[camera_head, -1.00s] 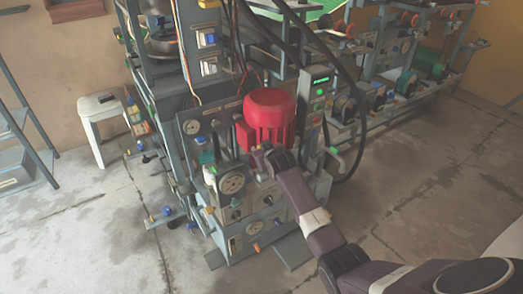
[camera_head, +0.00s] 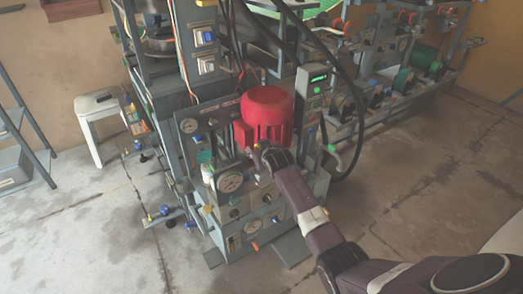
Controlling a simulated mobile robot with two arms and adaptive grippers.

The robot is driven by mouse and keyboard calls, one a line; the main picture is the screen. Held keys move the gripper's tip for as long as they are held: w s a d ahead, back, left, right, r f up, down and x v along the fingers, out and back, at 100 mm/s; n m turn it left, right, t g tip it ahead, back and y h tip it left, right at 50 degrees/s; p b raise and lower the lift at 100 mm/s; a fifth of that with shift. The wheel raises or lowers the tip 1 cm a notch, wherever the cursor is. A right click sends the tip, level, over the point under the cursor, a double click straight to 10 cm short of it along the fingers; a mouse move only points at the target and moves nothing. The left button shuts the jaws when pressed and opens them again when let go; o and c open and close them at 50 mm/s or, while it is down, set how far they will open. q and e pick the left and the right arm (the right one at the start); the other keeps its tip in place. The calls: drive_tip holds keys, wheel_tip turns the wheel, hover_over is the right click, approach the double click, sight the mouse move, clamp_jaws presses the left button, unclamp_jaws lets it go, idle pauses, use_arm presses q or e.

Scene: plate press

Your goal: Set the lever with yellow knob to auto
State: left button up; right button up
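The plate press (camera_head: 222,215) is a grey machine with a red motor (camera_head: 266,112), round gauges and several small knobs on its front panels. My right arm comes in from the lower right. The fingers are too small and dark to tell open from shut. My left gripper is not in view.
A control box with a green display (camera_head: 315,87) stands right of the motor, with thick black hoses beside it. A white stool (camera_head: 98,104) is at the left. Another machine (camera_head: 400,85) stands at the back right. Concrete floor is clear at lower left and right.

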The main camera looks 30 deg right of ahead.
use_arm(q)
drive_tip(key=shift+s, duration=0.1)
use_arm(e)
drive_tip(key=v, duration=1.1)
drive_tip(key=shift+s, duration=0.4)
